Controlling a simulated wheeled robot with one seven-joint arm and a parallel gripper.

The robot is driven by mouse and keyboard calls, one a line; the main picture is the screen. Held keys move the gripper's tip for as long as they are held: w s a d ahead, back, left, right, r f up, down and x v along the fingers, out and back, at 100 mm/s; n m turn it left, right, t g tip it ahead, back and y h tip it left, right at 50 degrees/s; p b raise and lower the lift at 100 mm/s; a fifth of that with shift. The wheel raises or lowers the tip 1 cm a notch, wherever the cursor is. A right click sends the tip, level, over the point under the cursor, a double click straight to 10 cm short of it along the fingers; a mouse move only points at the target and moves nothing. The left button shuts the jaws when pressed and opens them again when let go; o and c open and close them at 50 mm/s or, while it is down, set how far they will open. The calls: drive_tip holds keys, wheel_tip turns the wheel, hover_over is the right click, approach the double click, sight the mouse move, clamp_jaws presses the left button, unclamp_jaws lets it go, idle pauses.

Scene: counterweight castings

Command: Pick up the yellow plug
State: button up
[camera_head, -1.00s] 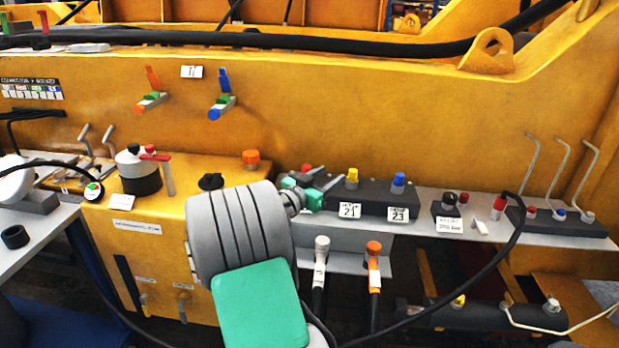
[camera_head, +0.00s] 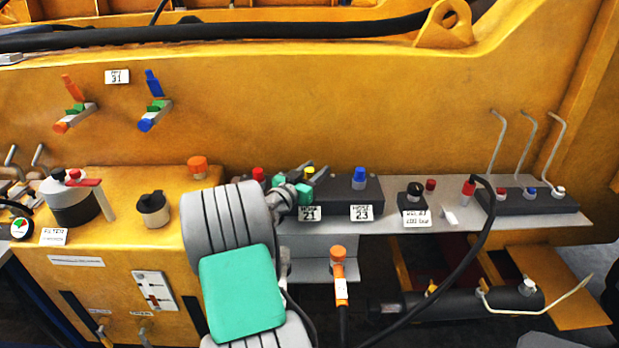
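The yellow plug (camera_head: 309,171) is a small cap on the dark block above the label 21, on the grey shelf. It is partly hidden by my gripper (camera_head: 311,171), whose grey fingers and teal pads reach in from the left. The fingers look spread apart, with the yellow cap showing between or just behind them. I cannot tell whether they touch it.
A blue plug (camera_head: 360,178) stands on the same block at right, above label 23. A red plug (camera_head: 258,174) is at left. A black hose (camera_head: 478,235) loops from a red connector at right.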

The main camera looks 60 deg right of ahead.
drive_tip(key=shift+r, duration=0.15)
clamp_jaws()
drive_tip(key=shift+d, duration=0.1)
